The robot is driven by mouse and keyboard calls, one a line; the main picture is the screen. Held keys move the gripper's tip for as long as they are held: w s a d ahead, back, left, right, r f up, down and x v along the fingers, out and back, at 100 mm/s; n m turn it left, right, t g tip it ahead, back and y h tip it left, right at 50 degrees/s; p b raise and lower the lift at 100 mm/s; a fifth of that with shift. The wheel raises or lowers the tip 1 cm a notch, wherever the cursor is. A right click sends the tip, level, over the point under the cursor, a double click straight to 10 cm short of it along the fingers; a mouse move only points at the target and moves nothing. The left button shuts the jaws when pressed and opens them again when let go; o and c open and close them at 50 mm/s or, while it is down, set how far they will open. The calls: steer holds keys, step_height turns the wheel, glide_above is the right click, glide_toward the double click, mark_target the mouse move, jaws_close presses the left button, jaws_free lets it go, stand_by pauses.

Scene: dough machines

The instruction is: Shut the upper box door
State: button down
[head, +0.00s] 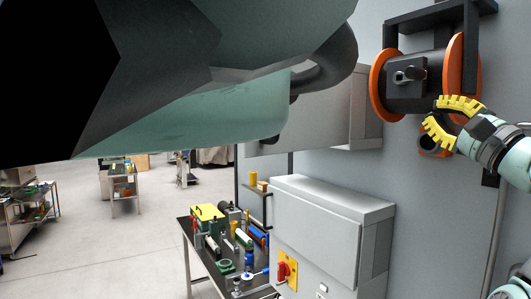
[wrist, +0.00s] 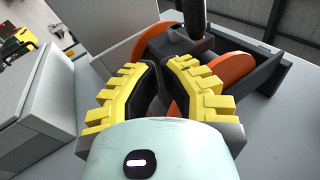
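The upper box (head: 312,105) is a grey wall cabinet in the head view, partly hidden by my arm. A grey panel of it faces me; I cannot tell how far its door stands open. A grey panel (wrist: 100,22) at the top left of the wrist view seems to belong to it. My gripper (head: 433,112) has yellow toothed fingers and is at the right, apart from the upper box. In the wrist view its fingertips (wrist: 158,66) have a narrow gap with nothing held between them.
A dark reel with orange discs (head: 376,85) on a wall bracket sits right by my gripper. A lower grey box (head: 318,225) with a red switch (head: 283,271) stands below the upper box. A table with tools (head: 222,235) is left of it. The floor at left is largely clear.

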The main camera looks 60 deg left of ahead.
steer(key=s+a+f+n+g+h, duration=0.25)
steer(key=s+n+g+h, duration=0.45)
steer(key=s+g, duration=0.65)
steer(key=s+a+t+p, duration=0.1)
steer(key=s+a+p, duration=0.2)
steer(key=a+p, duration=0.2)
steer(key=s+a+n+t+y+p, duration=0.1)
steer(key=s+a+p, duration=0.3)
steer(key=a, duration=0.4)
steer(key=shift+a+n+t+p, duration=0.15)
steer(key=shift+n+t+p, duration=0.2)
steer(key=shift+p, duration=0.3)
steer(key=shift+s+a, duration=0.1)
